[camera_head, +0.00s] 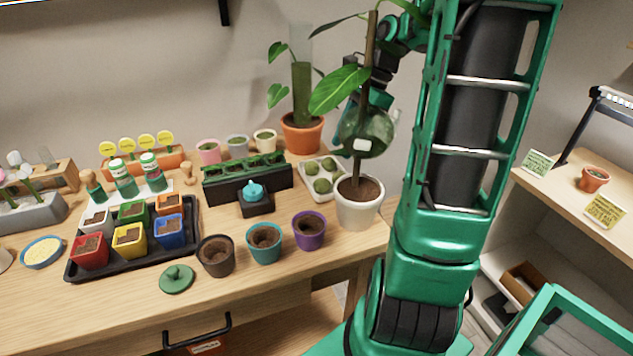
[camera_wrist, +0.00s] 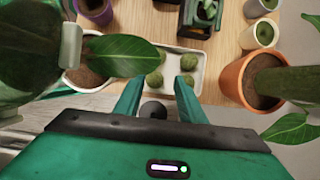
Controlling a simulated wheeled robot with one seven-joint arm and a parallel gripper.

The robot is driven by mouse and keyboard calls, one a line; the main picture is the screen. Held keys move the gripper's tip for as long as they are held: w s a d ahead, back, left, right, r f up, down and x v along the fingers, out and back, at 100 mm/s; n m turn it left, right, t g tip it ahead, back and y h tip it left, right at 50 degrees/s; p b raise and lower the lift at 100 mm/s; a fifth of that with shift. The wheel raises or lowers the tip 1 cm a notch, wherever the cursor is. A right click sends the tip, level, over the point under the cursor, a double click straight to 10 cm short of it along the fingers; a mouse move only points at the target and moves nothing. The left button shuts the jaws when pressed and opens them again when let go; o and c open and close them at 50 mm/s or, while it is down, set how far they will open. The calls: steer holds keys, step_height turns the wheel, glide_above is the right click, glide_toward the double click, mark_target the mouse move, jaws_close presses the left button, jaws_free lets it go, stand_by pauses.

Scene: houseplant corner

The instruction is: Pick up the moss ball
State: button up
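Several round green moss balls (camera_head: 322,186) sit in separate hollows of a white tray (camera_head: 306,182) at the back right of the table. In the wrist view, the moss balls (camera_wrist: 154,79) lie in the tray (camera_wrist: 171,62) just beyond my fingertips. My gripper (camera_wrist: 159,90) is open, with a clear gap between its two teal fingers and nothing held. The fingertips overlap the tray's near part in the picture; their height above it is hard to tell. In the head view, my gripper is mostly hidden behind the tall plant.
A tall plant in a white pot (camera_head: 358,214) stands right of the tray, with a dark green rounded thing (camera_head: 375,130) on its stem. A terracotta pot (camera_head: 302,138) stands behind. A black planter (camera_head: 247,183) is left of the tray. Plant leaves (camera_wrist: 118,55) crowd the wrist view.

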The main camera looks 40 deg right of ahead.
mark_target(322, 185)
steer(key=x, duration=0.6)
steer(key=shift+s+a, duration=0.15)
steer(key=shift+s, duration=0.1)
steer(key=shift+x, duration=2.55)
steer(key=shift+a+r, duration=0.1)
steer(key=shift+a, duration=0.05)
steer(key=shift+c, duration=0.2)
steer(key=c, duration=0.6)
